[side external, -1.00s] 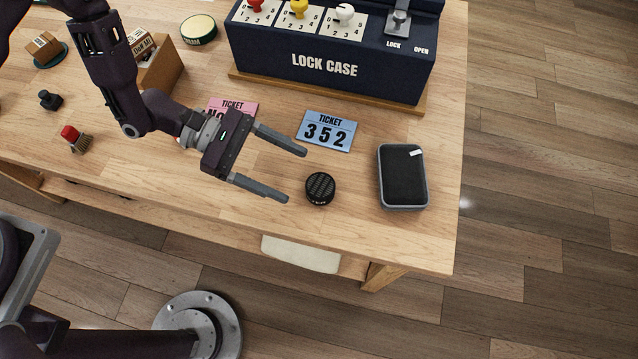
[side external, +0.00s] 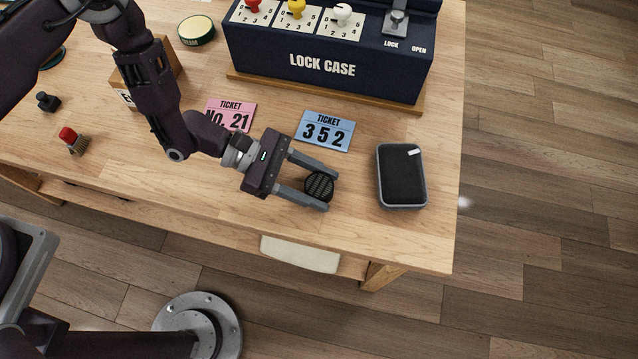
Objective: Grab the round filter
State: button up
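The round filter (side external: 319,186) is a small black disc with a textured top, on the wooden table near its front edge. My gripper (side external: 331,192) is low over the table with its two grey fingers on either side of the filter, one behind it and one in front. The fingers are spread apart. A small gap seems to show between the filter and the fingers, but I cannot tell for certain whether either finger touches it.
A black case with a grey rim (side external: 401,176) lies to the right of the filter. A blue ticket (side external: 325,131) and a pink ticket (side external: 231,115) lie behind. The dark lock case (side external: 325,65) stands at the back. The table's front edge is close.

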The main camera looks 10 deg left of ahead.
jog(key=shift+c, duration=1.4)
